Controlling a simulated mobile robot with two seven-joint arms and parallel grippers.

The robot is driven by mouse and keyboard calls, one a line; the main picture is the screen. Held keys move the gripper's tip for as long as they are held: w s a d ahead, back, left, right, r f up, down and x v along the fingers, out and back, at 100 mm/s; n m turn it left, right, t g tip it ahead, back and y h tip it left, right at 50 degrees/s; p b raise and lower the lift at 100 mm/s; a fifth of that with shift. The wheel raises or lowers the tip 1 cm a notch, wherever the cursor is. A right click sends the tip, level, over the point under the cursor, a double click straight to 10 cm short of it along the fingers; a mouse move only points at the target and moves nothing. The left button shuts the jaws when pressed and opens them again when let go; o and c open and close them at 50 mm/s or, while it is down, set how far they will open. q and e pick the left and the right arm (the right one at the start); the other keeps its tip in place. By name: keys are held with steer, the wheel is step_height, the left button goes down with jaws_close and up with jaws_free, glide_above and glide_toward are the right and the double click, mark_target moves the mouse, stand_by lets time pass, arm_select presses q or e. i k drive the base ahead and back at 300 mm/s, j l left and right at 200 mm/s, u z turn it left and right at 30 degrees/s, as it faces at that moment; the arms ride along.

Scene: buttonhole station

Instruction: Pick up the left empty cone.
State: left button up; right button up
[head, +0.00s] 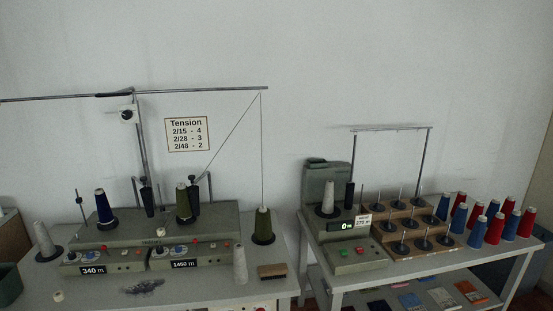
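A bare pale grey cone (44,239) stands at the far left of the left table, on a dark round base, leaning slightly. A second bare grey cone (240,266) stands on the same table, right of the winder's front, next to a brush. A third grey cone (328,197) sits on the machine at the right table. I cannot tell for sure from the picture which of these the task calls the left one. Neither of my grippers shows in the head view.
The left winder (155,240) carries a navy cone (104,209) and an olive cone (183,203); another olive cone (263,223) stands to its right. A brush (272,270) and dark thread scraps (144,287) lie in front. Red and blue cones (495,228) crowd the right table.

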mark_target(106, 217)
steer(key=u, duration=1.3)
steer(key=i+j, duration=0.25)
steer(key=i+j+z, duration=0.15)
steer(key=j, duration=0.35)
steer(key=i+j, duration=0.25)
steer(key=i+j+z, duration=0.1)
steer(key=j, duration=0.4)
steer(key=i+j+z, duration=0.1)
steer(key=i+j, duration=0.2)
steer(key=j, duration=0.15)
steer(key=i+j, duration=0.2)
steer(key=j, duration=0.2)
steer(key=i+j+z, duration=0.1)
steer(key=j, duration=0.3)
steer(key=i+j+z, duration=0.1)
steer(key=j, duration=0.35)
steer(key=i, duration=0.1)
